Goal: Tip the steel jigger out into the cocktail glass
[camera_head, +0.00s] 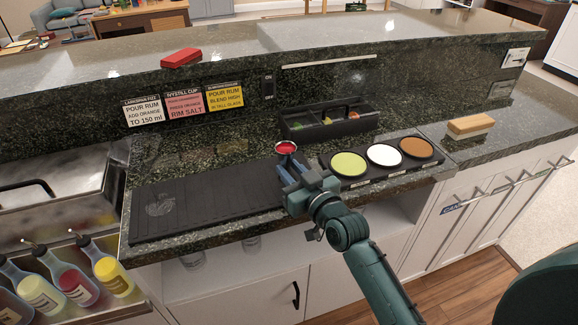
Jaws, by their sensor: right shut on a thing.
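The steel jigger (286,148) shows as a small round rim with red liquid inside. My right gripper (288,174) is shut on it near the right end of the black bar mat (215,208). The jigger looks about upright; the gripper hides its lower part. A clear glass (160,205), apparently the cocktail glass, stands on the left part of the mat, well to the left of the jigger. Its outline is faint, and I cannot tell whether it holds anything. My left gripper is not in view.
A tray with green, white and brown round dishes (384,155) lies right of my gripper. A black garnish caddy (328,121) stands behind. Several bottles (72,283) stand at lower left. A wooden brush or block (471,126) sits at right. The mat's middle is clear.

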